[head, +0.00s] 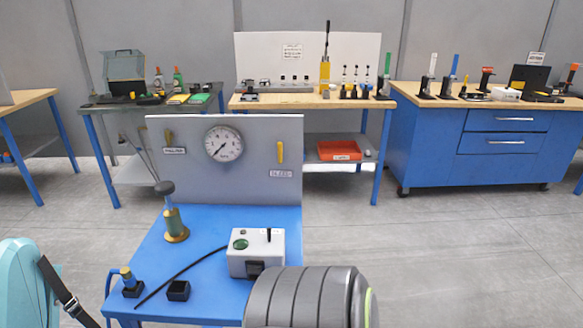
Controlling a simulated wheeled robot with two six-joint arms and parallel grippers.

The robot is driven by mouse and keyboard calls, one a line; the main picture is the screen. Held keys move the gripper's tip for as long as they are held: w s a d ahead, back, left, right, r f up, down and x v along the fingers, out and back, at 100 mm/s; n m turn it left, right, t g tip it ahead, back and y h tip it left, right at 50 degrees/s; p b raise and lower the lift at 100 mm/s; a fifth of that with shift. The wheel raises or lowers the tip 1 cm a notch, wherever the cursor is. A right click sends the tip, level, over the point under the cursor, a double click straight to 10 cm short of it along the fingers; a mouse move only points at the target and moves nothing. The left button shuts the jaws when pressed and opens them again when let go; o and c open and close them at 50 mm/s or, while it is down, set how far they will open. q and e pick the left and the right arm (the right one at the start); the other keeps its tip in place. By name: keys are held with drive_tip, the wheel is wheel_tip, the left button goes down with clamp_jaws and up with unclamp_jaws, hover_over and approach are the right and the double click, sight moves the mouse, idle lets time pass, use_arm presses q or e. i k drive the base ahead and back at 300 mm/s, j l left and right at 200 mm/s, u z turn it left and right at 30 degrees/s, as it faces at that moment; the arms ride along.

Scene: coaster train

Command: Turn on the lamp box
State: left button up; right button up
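The lamp box (256,253) is a light grey box on the right side of the blue cart top, near the middle of the view. It has a round green lamp (241,244) on its upper left and a small black toggle switch (268,235) standing on top. The lamp looks dark green; I cannot tell whether it is lit. A black part sits at the box's front, and a black cable (185,271) runs from its left side across the cart.
A brass-based pump-like piece (175,224), a black socket block (178,290) and a gauge panel (270,140) share the blue cart (215,300). A teal seat-like shape (25,285) is at left.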

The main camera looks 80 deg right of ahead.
sight(245, 244)
drive_tip(key=z, duration=2.25)
drive_tip(key=i+j+u, duration=0.2)
drive_tip(key=i, duration=0.05)
